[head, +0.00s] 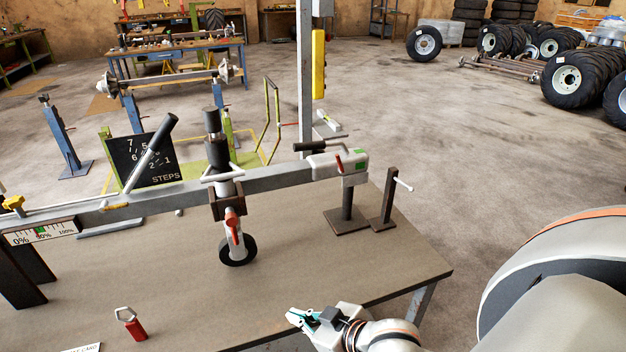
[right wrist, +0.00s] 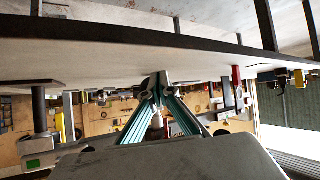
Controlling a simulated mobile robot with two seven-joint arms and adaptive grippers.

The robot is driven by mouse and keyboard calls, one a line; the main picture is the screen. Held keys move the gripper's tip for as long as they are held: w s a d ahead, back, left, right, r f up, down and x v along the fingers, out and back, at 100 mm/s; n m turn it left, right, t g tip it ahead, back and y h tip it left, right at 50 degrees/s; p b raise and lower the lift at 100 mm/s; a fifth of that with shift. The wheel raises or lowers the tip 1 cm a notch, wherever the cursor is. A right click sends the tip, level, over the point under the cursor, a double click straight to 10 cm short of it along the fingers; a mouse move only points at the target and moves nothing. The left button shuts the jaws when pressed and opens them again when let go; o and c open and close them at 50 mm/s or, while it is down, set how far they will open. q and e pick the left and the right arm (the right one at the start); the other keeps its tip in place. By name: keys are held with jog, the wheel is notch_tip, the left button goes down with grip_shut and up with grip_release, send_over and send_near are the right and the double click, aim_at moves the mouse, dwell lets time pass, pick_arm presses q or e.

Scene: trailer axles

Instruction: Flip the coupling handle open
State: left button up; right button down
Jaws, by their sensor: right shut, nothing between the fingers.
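The coupling (head: 338,163) is a light grey head with a green patch, at the right end of the grey drawbar. Its black handle (head: 312,147) lies roughly level above it, its grip pointing left. A post on a square foot (head: 347,221) stands under the coupling. My right gripper (head: 298,317) is near the table's front edge, lower than and well apart from the handle. Its teal-sided fingers are shut and empty; they also show in the right wrist view (right wrist: 160,88). My left gripper is not in view.
The drawbar (head: 270,181) crosses above the brown table (head: 300,270). A jockey wheel (head: 238,249) with a red lever hangs from it. A dark post with a white pin (head: 388,195) stands right of the coupling. The front middle tabletop is clear.

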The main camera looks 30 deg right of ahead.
jog(key=w+a+r+m+t+y, duration=0.2)
jog(key=a+r+m+y, duration=0.1)
jog(key=r, duration=0.4)
jog(key=w+a+r+m+t+y, duration=0.2)
jog(key=a+r+m+y, duration=0.1)
jog(key=r, duration=0.3)
notch_tip(320, 180, up, 9)
jog(key=w+d+m+t+y, duration=0.1)
jog(key=w+d+m+t, duration=0.15)
jog(key=m, duration=0.55)
jog(key=w+d+r+m+t+h, duration=0.25)
jog(key=d+m+h, duration=0.45)
jog(key=m, duration=0.4)
jog(key=w+d+r+m+t+h, duration=0.1)
jog(key=w+d+m+h, duration=0.3)
jog(key=d+m, duration=0.6)
jog(key=w+d+f+m+g+h, duration=0.1)
jog(key=d+f+m+g+h, duration=0.2)
jog(key=m, duration=0.5)
notch_tip(320, 180, down, 2)
jog(key=shift+w+d+m+b, duration=0.25)
jog(key=shift+d+m+b, duration=0.05)
jog(key=shift+d, duration=0.5)
